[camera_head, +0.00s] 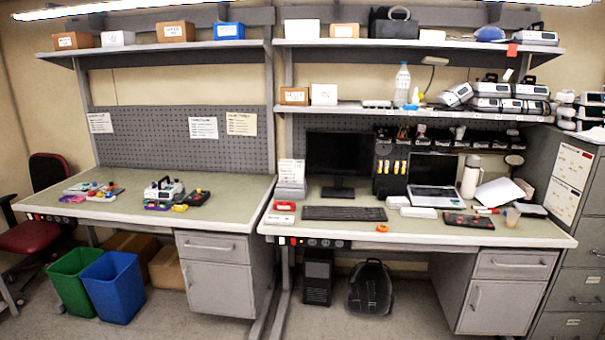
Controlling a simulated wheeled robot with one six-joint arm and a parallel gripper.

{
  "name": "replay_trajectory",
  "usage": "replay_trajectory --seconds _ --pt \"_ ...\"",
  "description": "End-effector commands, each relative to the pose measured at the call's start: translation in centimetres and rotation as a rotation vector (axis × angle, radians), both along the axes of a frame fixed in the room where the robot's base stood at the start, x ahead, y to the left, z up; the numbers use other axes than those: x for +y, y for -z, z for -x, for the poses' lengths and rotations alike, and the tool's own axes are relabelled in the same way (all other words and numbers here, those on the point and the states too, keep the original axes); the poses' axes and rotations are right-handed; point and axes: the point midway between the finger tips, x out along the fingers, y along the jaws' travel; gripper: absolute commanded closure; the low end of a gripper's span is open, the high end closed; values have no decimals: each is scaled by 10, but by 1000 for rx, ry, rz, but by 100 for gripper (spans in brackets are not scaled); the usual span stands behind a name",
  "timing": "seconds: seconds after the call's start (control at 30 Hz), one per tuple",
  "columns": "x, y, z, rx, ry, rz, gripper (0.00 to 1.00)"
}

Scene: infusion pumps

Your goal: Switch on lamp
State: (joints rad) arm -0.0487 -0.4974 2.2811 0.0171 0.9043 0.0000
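A small white lamp-like head (435,61) hangs below the upper right shelf, with a thin dark cable or neck curving down from it. I cannot tell whether it is lit. A long bright light tube (75,10) glows at the top left, and another bright tube (545,2) shows at the top right edge. Panels with small red and dark switches or sockets sit on the front edges of the left bench (48,218) and the right bench (310,242). Which of these belongs to a lamp cannot be told. My gripper is not in view.
The left bench (135,214) bears a small device and colourful parts. The right bench (420,230) holds a monitor (338,155), keyboard (344,213) and laptop (436,195). Green (78,280) and blue (115,287) bins, a red chair (30,236) and a backpack (371,288) stand below.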

Motion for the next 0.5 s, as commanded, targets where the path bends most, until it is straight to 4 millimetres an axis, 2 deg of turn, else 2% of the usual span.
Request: replay_trajectory --seconds 0.03,0.4,0.5 --pt "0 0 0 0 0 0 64" --pt "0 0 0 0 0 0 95" --pt "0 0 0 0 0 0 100"
